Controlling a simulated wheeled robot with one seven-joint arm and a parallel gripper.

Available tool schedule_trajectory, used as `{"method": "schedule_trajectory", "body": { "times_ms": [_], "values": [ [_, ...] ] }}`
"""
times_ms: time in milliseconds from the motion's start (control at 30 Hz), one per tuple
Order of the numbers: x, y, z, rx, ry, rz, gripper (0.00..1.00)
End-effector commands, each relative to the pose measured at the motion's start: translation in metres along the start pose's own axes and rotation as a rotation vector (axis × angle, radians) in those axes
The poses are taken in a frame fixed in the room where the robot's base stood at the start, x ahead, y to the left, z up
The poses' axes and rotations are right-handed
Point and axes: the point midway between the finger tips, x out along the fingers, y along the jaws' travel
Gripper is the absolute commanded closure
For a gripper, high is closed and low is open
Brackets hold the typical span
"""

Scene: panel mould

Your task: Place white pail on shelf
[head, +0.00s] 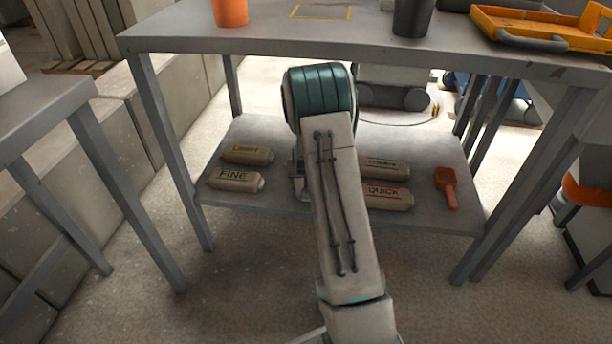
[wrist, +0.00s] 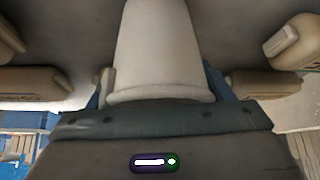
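The white pail (wrist: 158,45) fills the middle of the wrist view, its wide rim towards my gripper and its narrow end away. My gripper (wrist: 160,88) has a finger along each side of the pail, close against it, and looks shut on it. In the head view my own arm hides the pail and most of my gripper. The arm reaches in under the table top, over the low shelf (head: 290,165). I cannot tell whether the pail's base touches the shelf.
Bags marked FINE (head: 235,180) and QUICK (head: 388,196) lie on the shelf, each with another bag behind it. An orange scoop (head: 446,187) lies at the right. The table top (head: 330,32) above carries an orange pail (head: 230,12), a dark pail (head: 412,17) and an orange tray (head: 545,25).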

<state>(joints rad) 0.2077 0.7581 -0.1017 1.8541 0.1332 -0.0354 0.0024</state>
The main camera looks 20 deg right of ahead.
Motion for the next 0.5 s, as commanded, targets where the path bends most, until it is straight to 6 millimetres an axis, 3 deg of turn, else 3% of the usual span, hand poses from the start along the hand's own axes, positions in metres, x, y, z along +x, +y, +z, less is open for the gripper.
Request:
{"method": "schedule_trajectory", "body": {
  "times_ms": [33,100,367,500],
  "values": [
    [0.000,0.000,0.000,0.000,0.000,0.000,0.15],
    [0.000,0.000,0.000,0.000,0.000,0.000,0.04],
    [-0.001,0.000,0.000,0.000,0.000,0.000,0.04],
    [-0.011,0.000,-0.003,0.000,0.001,0.000,0.04]
  ]
}}
